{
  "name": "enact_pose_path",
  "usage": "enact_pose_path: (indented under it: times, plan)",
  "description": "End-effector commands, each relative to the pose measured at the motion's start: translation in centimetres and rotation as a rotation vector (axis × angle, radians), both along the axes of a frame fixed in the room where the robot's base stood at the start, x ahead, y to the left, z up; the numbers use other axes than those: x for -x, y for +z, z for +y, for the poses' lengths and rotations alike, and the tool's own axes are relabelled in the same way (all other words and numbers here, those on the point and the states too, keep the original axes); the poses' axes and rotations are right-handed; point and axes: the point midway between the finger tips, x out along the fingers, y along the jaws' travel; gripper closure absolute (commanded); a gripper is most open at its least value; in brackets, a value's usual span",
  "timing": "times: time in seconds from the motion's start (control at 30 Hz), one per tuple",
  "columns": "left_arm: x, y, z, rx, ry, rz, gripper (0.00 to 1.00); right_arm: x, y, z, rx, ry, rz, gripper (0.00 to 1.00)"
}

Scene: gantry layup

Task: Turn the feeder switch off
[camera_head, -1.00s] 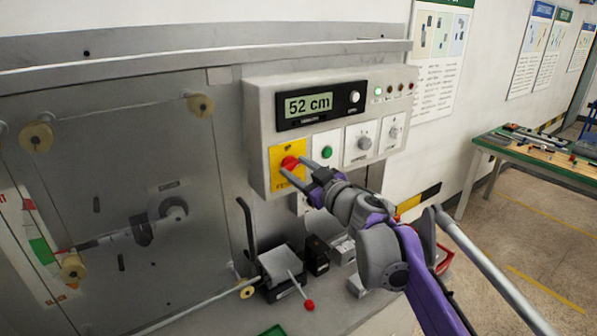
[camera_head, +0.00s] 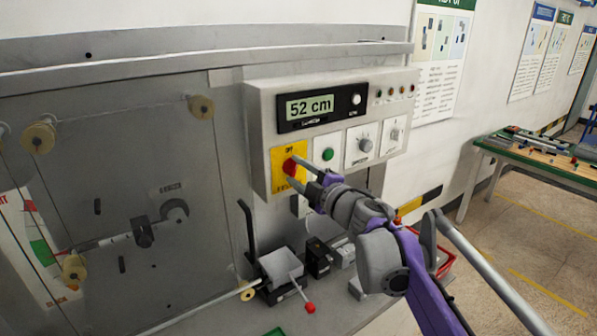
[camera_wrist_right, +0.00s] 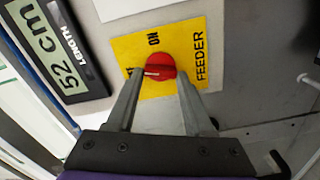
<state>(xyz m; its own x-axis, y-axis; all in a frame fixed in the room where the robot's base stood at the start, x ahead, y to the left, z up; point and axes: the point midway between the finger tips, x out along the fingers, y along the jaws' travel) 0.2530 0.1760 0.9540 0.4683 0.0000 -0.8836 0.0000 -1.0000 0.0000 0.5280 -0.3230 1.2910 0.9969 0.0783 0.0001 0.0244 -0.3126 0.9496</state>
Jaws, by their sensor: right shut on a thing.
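The feeder switch is a red round knob (camera_head: 289,165) on a yellow plate (camera_head: 278,182) at the left end of the grey control box. The wrist view shows the knob (camera_wrist_right: 160,66) with a white pointer mark towards the left, at a label partly hidden by a finger. The ON label (camera_wrist_right: 152,39) lies at the plate's top there. My right gripper (camera_head: 297,172) is shut on the knob. In the wrist view its fingers (camera_wrist_right: 160,82) lie on either side of it. My left gripper is not in view.
The control box (camera_head: 262,120) also bears a display (camera_head: 310,106) reading 52 cm, a green button (camera_head: 327,154), two grey dials and small lamps (camera_head: 390,92). A green-edged table (camera_head: 540,168) is at right.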

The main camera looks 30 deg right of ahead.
Motion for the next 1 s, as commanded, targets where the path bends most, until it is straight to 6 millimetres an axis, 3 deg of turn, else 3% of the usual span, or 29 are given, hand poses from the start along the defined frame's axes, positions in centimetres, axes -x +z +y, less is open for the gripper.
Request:
enact_pose_path:
  times: [0.43, 1.0]
  plan:
    - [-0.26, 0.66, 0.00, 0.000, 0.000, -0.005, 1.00, -0.02, -0.02, 0.02, 0.273, 0.000, -0.022, 1.00]
    - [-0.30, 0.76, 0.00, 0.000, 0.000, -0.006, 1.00, -0.02, -0.11, 0.01, 0.335, 0.000, -0.026, 1.00]
